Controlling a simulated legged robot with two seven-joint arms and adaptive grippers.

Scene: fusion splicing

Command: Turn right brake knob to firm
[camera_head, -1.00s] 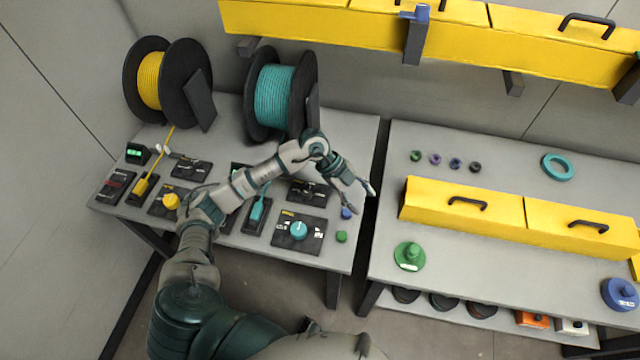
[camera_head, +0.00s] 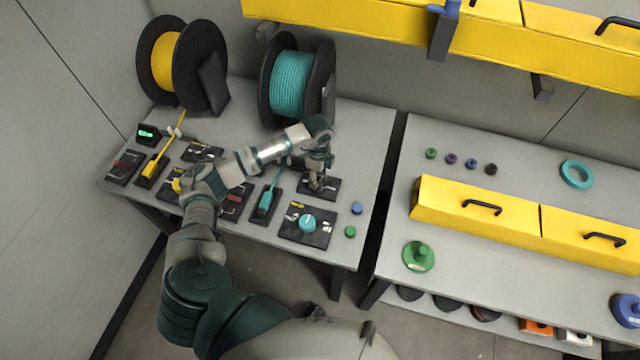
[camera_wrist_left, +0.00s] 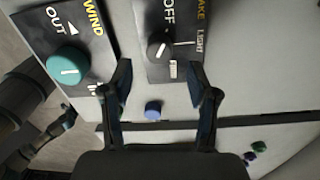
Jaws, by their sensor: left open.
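The right brake knob (camera_wrist_left: 160,49) is small and black, on a dark panel marked OFF, LIGHT and a third, partly readable label. In the head view its brake panel (camera_head: 330,190) lies in front of the teal spool, and my gripper covers the knob. My left gripper (camera_head: 316,187) points down over this panel. In the left wrist view the left gripper (camera_wrist_left: 160,80) is open and empty, its fingertips to either side of the knob's line. I cannot tell whether they touch it. My right gripper is not in view.
A teal wind knob (camera_head: 307,223) sits on the panel in front. A blue cap (camera_head: 357,208) and a green cap (camera_head: 350,231) stand to the right. The teal spool (camera_head: 290,84) stands behind. A gap separates this table from the right-hand table (camera_head: 480,250).

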